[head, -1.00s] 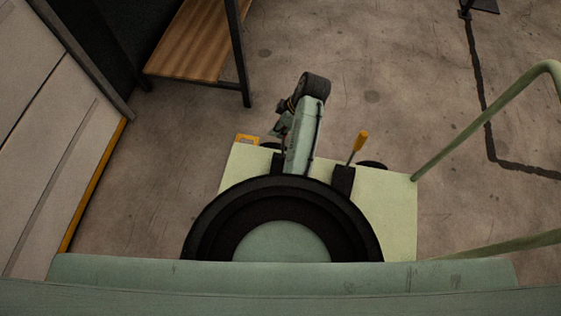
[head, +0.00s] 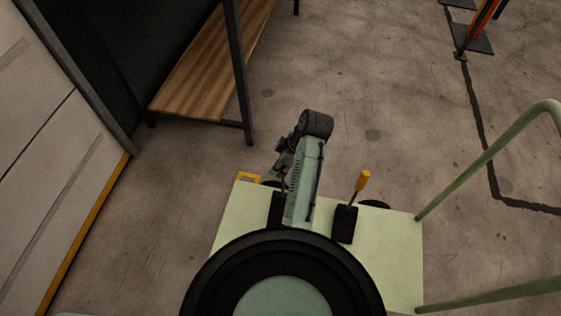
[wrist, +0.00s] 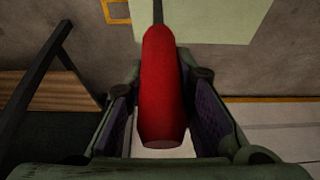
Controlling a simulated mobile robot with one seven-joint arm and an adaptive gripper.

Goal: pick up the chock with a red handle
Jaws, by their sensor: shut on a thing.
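The red handle (wrist: 163,85) of the chock stands between the two fingers of my gripper (wrist: 162,120) in the wrist view, and the gripper is shut on it. Its dark rod runs up to the top edge, and the chock's block is outside that view. In the head view my gripper (head: 283,168) is beside the wrist of my arm, and the red handle is hidden there. A black block (head: 276,208) is left of my arm. Another black chock (head: 345,224) with a yellow handle (head: 362,181) is on the right.
The blocks show over a pale green platform (head: 390,250) with a yellow bracket (head: 248,177) at its corner. A wooden bench (head: 212,75) with dark legs stands at upper left, beside a pale panel (head: 50,150). Green rails (head: 480,160) rise at right. Concrete floor ahead is open.

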